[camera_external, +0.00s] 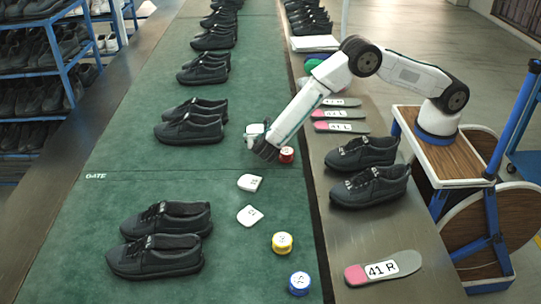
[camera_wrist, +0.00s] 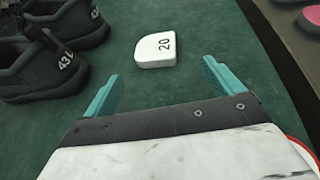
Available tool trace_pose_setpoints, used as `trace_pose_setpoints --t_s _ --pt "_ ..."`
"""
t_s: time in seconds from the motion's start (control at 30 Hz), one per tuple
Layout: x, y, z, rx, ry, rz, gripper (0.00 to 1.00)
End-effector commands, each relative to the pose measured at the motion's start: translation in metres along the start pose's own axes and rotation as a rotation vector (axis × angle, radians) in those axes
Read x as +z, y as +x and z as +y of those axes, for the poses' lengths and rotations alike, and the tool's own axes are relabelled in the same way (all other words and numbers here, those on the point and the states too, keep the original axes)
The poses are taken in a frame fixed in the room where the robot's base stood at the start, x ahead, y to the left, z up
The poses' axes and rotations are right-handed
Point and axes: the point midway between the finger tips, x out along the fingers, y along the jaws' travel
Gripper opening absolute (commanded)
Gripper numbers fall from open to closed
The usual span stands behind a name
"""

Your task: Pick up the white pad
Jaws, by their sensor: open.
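A white pad (camera_external: 254,129) with a rounded edge lies on the green belt, partly hidden by my gripper (camera_external: 262,147) in the external view. In the wrist view the pad (camera_wrist: 156,50) lies flat, marked "20", just ahead of my gripper (camera_wrist: 165,84). The teal fingers are apart with nothing between them, and the pad is beyond their tips. Two more white pads, one (camera_external: 249,182) and another (camera_external: 249,215), lie nearer the camera on the belt.
A red tin (camera_external: 286,154) stands right beside my gripper. Black shoes (camera_external: 190,128) stand to its left on the belt. Yellow (camera_external: 282,243) and blue (camera_external: 299,283) tins stand nearer the camera. Insoles (camera_external: 341,127) and shoes (camera_external: 370,186) lie on the side table at right.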

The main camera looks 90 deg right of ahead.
Motion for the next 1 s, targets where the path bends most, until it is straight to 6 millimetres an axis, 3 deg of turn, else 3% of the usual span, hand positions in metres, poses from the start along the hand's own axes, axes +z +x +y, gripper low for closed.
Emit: trace_pose_setpoints --t_s 0.43,0.7,0.93,1.0 --pt "-0.003 0.04 0.005 0.004 -0.01 -0.006 0.93" --pt "-0.001 0.077 0.009 0.004 -0.01 -0.004 0.93" --pt "-0.001 0.079 0.009 0.005 -0.01 -0.003 0.93" --pt "-0.001 0.079 0.009 0.005 -0.01 -0.003 0.73"
